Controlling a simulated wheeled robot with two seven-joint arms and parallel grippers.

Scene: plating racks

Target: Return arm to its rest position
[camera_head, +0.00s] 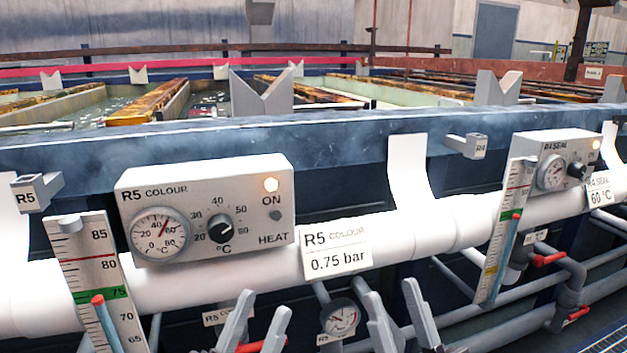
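My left gripper (264,303) shows at the bottom centre, its two grey fingers pointing up and apart with nothing between them. My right gripper (390,291) is to its right, also with two grey fingers spread and empty. Both are in front of the white pipe's lower side, and neither is seen holding anything. My wrists and most of my arms are cut off by the bottom edge.
The R5 COLOUR control box (205,207) and a long white pipe (420,232) run across ahead, below the tank rim (340,140). A small gauge (339,318) sits between my grippers. Red-handled valves (548,259) and grey pipes are at right.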

